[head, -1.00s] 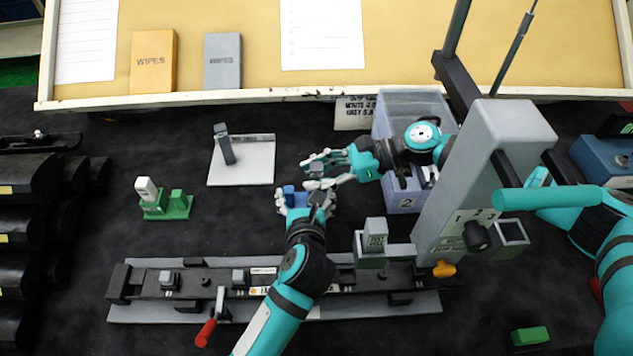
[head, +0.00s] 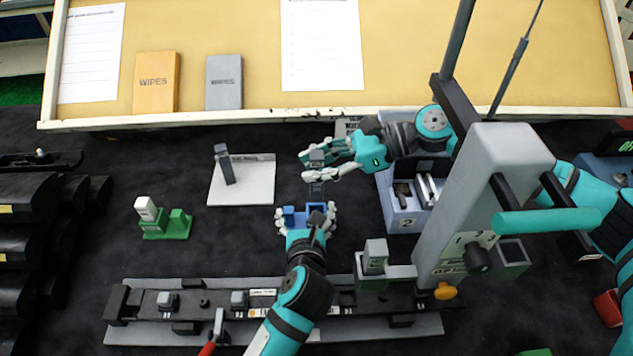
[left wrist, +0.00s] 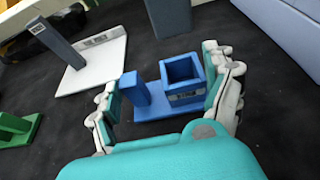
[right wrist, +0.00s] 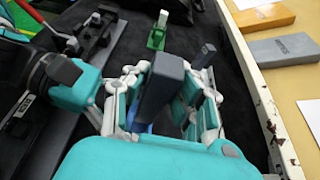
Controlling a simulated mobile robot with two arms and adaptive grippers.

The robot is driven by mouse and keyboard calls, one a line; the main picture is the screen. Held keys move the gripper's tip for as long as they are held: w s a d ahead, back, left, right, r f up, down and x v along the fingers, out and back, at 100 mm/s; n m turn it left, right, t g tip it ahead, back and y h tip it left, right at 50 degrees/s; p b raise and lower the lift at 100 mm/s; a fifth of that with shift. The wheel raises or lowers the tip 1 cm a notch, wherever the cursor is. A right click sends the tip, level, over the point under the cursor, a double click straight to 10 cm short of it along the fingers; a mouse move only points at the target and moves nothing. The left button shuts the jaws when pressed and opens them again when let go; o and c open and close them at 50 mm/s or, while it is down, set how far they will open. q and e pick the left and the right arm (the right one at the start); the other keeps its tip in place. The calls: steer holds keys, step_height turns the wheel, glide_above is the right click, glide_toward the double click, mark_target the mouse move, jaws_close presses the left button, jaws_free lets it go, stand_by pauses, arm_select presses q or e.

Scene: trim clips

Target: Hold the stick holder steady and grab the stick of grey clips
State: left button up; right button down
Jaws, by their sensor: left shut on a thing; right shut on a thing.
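The blue stick holder (head: 290,217) stands on the dark table, with a post and a square socket (left wrist: 183,73). My left gripper (head: 306,214) has its fingers around the holder's two sides; the left wrist view shows them at the post and at the socket. The socket looks empty. My right gripper (head: 316,170) is shut on the dark grey stick of clips (right wrist: 161,82). It holds the stick upright, above the holder; the stick's lower end (head: 316,188) shows under the fingers. The stick also shows above the socket in the left wrist view (left wrist: 168,17).
A white stand (head: 250,185) with a dark upright stick is at the left. A green holder (head: 178,226) with a white stick is further left. A grey bin (head: 400,212), a press column (head: 475,190) and a long fixture (head: 190,325) lie around.

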steer(key=shift+r, duration=0.8)
arm_select(q)
steer(key=o, duration=1)
steer(key=v, duration=1.2)
